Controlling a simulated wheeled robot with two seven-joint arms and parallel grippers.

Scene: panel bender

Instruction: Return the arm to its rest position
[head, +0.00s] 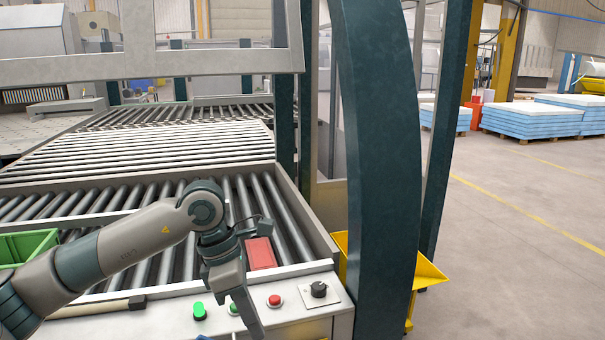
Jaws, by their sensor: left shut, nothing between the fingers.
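My left arm (145,240) comes in from the left and bends down at its wrist over the front of the roller conveyor. My left gripper (252,330) points down in front of the control panel (285,320), with its fingers together and empty. Its tips are near the bottom edge of the picture. My right gripper is not in the head view.
The panel has green buttons (199,311), a red button (274,300) and a black knob (319,290). A red box (260,253) is beside the wrist. A green crate (28,246) is at left. A dark post (380,170) stands right; open floor (520,260) lies beyond.

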